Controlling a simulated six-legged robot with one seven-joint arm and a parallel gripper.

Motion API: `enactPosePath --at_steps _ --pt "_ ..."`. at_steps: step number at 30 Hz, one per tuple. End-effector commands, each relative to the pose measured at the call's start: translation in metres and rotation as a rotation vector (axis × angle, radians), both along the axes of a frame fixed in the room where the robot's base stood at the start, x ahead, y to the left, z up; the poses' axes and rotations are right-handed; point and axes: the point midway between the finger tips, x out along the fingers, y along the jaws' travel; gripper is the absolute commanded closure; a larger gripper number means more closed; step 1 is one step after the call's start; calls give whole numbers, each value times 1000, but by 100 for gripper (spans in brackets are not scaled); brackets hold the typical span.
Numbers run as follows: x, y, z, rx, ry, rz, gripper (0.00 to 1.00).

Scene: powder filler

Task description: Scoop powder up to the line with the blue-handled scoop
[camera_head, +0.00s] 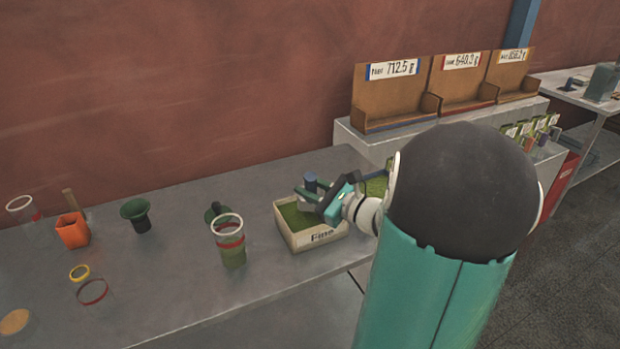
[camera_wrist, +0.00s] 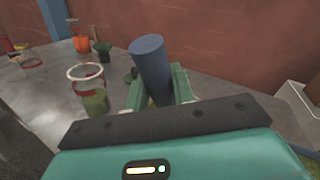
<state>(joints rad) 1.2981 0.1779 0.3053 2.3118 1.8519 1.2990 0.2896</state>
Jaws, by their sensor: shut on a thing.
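My gripper (camera_head: 318,195) is shut on the blue handle (camera_head: 311,181) of the scoop, over the box labelled "Fine" (camera_head: 318,237). In the wrist view the handle (camera_wrist: 151,65) stands up, slightly tilted, between my fingers (camera_wrist: 158,90). The scoop's bowl is hidden. Green powder (camera_head: 297,215) shows in the box. A clear cylinder (camera_head: 228,238) with a red line stands left of the box and holds green powder in its lower part. It also shows in the wrist view (camera_wrist: 90,90).
A green funnel (camera_head: 136,213), an orange square cup (camera_head: 72,231), another clear cylinder (camera_head: 22,209) and yellow and red rings (camera_head: 92,291) are on the left of the table. A small dark green item (camera_head: 214,211) sits behind the nearer cylinder. Boards with number labels (camera_head: 390,90) stand at the back right.

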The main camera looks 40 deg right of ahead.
Motion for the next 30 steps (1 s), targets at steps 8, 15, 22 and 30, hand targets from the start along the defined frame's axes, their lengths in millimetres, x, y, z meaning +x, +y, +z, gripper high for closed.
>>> enactPosePath --at_steps 8,15,22,30 --pt "2 1 -26 3 1 0 100" --pt "2 1 -44 2 -1 0 100" --pt "2 1 -50 -1 -1 0 100" --pt "2 1 -50 -1 -1 0 100"
